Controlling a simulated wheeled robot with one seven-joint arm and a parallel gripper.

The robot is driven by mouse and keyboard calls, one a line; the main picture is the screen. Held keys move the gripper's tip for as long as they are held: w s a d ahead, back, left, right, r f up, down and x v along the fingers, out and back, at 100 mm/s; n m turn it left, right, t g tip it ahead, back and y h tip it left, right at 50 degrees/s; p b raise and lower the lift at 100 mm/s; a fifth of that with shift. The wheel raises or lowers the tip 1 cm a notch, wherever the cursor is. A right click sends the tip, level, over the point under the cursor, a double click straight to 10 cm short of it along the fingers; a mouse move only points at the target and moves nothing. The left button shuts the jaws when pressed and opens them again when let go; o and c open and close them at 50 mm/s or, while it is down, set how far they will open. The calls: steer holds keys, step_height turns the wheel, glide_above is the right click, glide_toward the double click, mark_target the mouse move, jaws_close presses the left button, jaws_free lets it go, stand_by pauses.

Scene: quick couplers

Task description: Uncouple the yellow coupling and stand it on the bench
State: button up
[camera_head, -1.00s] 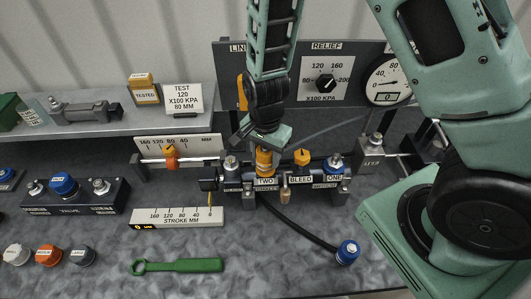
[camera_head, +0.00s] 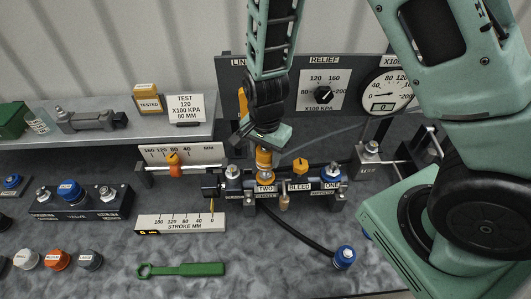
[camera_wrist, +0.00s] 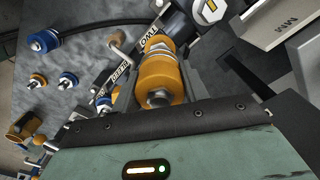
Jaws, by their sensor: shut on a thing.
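The yellow coupling (camera_head: 264,158) is an upright ribbed cylinder at the block position marked TWO (camera_head: 265,188), in the middle of the head view. My gripper (camera_head: 264,146) is shut on it from above. In the wrist view the yellow coupling (camera_wrist: 158,75) lies between my fingers, its metal end toward the camera. The TWO label (camera_wrist: 150,40) shows just beyond it. Whether its lower end is still joined to the block cannot be told.
A black hose runs from the block to a blue-ended coupling (camera_head: 344,257) on the bench. A yellow bleed knob (camera_head: 300,167) stands close to the right. A stroke scale (camera_head: 180,224) and green spanner (camera_head: 181,269) lie front left. Bare bench lies between spanner and hose.

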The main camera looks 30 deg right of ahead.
mark_target(266, 149)
steer(key=shift+r, duration=0.25)
steer(key=shift+r+p, duration=1.95)
steer(key=shift+r, duration=0.05)
steer(key=shift+s+f, duration=0.1)
steer(key=shift+f, duration=0.05)
steer(key=s+a+f, duration=0.2)
steer(key=s+f, duration=0.4)
steer(key=s, duration=0.4)
steer(key=s+a+f, duration=0.3)
steer(key=s+f, duration=0.4)
steer(key=s, duration=0.3)
steer(key=shift+s+f, duration=0.2)
stand_by(0.3)
steer(key=shift+a, duration=0.1)
steer(key=shift+f, duration=0.1)
step_height(266, 149, down, 8)
steer(key=b, duration=0.6)
steer(key=shift+r, duration=0.25)
steer(key=shift+f+b, duration=0.7)
steer(key=shift+b, duration=0.05)
stand_by(0.5)
